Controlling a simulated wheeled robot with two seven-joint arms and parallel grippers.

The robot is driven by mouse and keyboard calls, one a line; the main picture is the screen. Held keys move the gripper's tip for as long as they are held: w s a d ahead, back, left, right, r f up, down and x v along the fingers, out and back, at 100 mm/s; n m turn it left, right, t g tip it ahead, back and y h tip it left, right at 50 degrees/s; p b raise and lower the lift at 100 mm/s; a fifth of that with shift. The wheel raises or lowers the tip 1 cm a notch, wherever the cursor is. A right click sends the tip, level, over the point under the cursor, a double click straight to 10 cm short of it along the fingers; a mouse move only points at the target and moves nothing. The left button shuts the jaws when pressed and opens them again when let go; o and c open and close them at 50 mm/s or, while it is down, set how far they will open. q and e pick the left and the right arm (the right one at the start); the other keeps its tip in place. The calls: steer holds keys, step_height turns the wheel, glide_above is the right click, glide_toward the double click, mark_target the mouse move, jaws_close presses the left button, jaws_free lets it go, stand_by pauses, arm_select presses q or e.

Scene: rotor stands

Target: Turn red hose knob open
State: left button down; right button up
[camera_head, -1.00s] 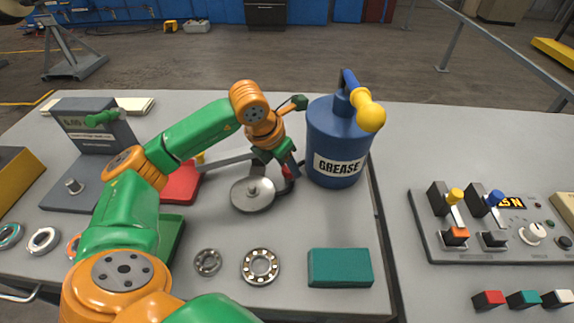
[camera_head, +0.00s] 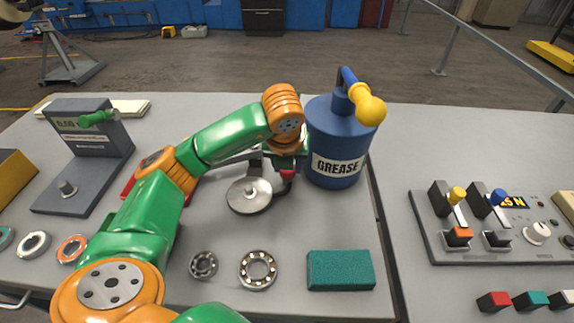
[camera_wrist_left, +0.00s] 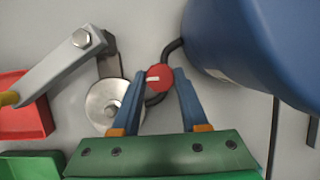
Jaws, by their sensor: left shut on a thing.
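The red knob (camera_head: 287,174) sits on the dark hose beside the blue grease can (camera_head: 334,145), mostly covered by my gripper in the head view. In the left wrist view the round red knob (camera_wrist_left: 159,78) with a short white mark lies between the blue fingertips. My left gripper (camera_wrist_left: 160,82) is shut on it, one finger on each side. The black hose (camera_wrist_left: 172,52) curves from the knob to the can. My right gripper is not in view.
A round metal disc (camera_head: 249,195) lies close to the left of the knob. Bearings (camera_head: 258,270) and a teal block (camera_head: 340,269) lie at the table's front. A switch panel (camera_head: 490,254) is at right. A grey stand (camera_head: 85,165) is at left.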

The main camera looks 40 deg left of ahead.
arm_select(q)
steer(key=shift+n, duration=0.3)
steer(key=shift+c, duration=2.1)
jaws_free()
steer(key=p+v, duration=0.2)
steer(key=v, duration=0.5)
steer(key=shift+w, duration=0.1)
